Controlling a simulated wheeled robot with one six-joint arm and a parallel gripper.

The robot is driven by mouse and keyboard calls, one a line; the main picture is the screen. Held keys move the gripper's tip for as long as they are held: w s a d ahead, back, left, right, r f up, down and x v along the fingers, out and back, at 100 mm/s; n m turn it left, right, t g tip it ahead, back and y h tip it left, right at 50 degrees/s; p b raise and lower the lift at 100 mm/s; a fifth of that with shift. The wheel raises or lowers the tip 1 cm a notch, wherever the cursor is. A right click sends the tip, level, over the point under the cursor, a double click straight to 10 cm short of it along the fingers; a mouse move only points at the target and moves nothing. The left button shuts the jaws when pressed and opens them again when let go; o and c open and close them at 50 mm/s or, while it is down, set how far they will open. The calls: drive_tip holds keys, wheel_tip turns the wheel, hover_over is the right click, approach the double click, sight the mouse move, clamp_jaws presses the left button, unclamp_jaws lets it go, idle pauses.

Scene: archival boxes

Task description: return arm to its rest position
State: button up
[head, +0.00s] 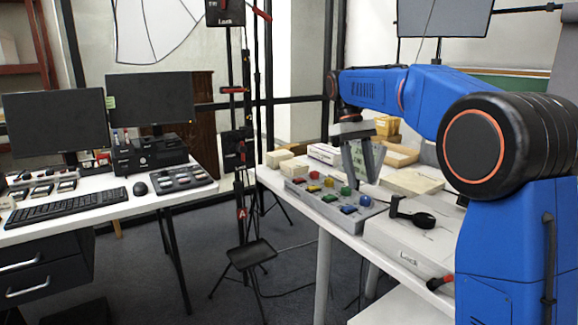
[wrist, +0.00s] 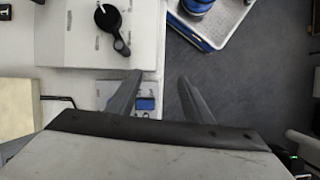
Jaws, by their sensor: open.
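My blue arm reaches from the right over the white table (head: 339,233) in the head view. My gripper (head: 362,178) hangs from it, pointing down, above the grey panel with coloured buttons (head: 335,203). In the wrist view my gripper (wrist: 160,82) has its two fingers spread apart. Nothing is between them. One finger overlaps the panel, where a blue button (wrist: 145,103) shows; the other is over the dark floor. The rest of the panel is hidden by my gripper body.
A grey-white case (head: 415,240) with a black-handled round tool (head: 418,219) lies on the table's near part. Small pale boxes (head: 279,158) and yellow-tan boxes (head: 387,126) stand farther back. A black tripod stand (head: 240,150) rises left of the table. A desk with monitors (head: 152,98) is at left.

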drive_tip(key=s+d+f+m+t+y, duration=0.1)
drive_tip(key=s+d+f+t, duration=0.15)
drive_tip(key=s, duration=0.65)
drive_tip(key=s+d+f+m+t+y, duration=0.15)
drive_tip(key=s+d, duration=0.25)
drive_tip(key=s, duration=0.6)
drive_tip(key=s+d+f+m+t, duration=0.2)
drive_tip(key=s+f+m+t, duration=0.1)
drive_tip(key=s+f, duration=1.1)
drive_tip(key=shift+s+d+f+t, duration=0.2)
drive_tip(key=shift+s+d+t, duration=0.15)
drive_tip(key=shift+s+t, duration=0.6)
